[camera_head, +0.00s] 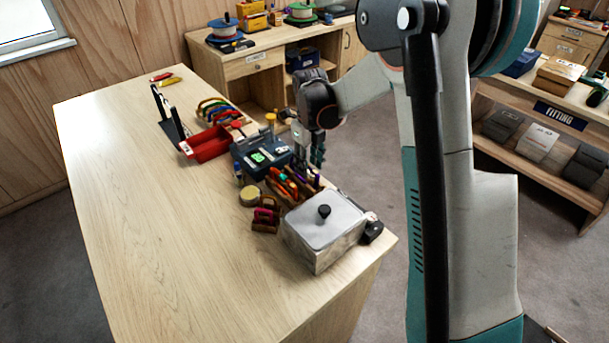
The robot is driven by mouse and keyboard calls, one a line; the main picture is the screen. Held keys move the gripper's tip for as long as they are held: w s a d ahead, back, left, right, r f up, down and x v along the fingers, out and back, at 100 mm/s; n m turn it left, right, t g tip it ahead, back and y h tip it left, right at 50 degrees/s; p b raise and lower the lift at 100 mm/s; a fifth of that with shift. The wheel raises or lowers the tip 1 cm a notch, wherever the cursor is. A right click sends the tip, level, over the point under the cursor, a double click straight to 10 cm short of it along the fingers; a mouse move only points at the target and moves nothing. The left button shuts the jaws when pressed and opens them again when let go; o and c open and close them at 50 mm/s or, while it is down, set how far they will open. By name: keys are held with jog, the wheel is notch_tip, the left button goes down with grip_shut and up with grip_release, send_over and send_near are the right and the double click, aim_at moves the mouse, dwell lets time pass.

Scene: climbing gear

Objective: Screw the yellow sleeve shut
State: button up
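A small yellow cylindrical piece (270,117) stands upright behind the dark blue box, left of my gripper. It is too small to tell whether it is the yellow sleeve, or whether a sleeve is open or screwed shut. My gripper (317,156) points down at the right edge of the table, beside the dark blue box and above the tool holder. Its fingers are small and partly merged with the things behind them, so I cannot see their opening or anything between them.
The wooden table (130,200) carries a red tray (205,145), coloured curved pieces (216,108), a dark blue box (258,154), a holder with coloured handles (290,184) and a grey lidded metal box (325,222). The table's left and front are clear.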

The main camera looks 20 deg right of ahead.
jog(key=shift+r+p, duration=0.65)
jog(key=shift+r, duration=0.5)
jog(key=shift+s+a, duration=0.3)
jog(key=shift+a, duration=0.35)
jog(key=shift+f, duration=0.15)
jog(key=shift+a+f+b, duration=0.1)
jog(key=shift+f+b, duration=1)
jog(key=shift+f, duration=0.2)
jog(key=shift+w+d, duration=0.35)
jog(key=shift+d, duration=0.4)
jog(key=shift+r, duration=0.15)
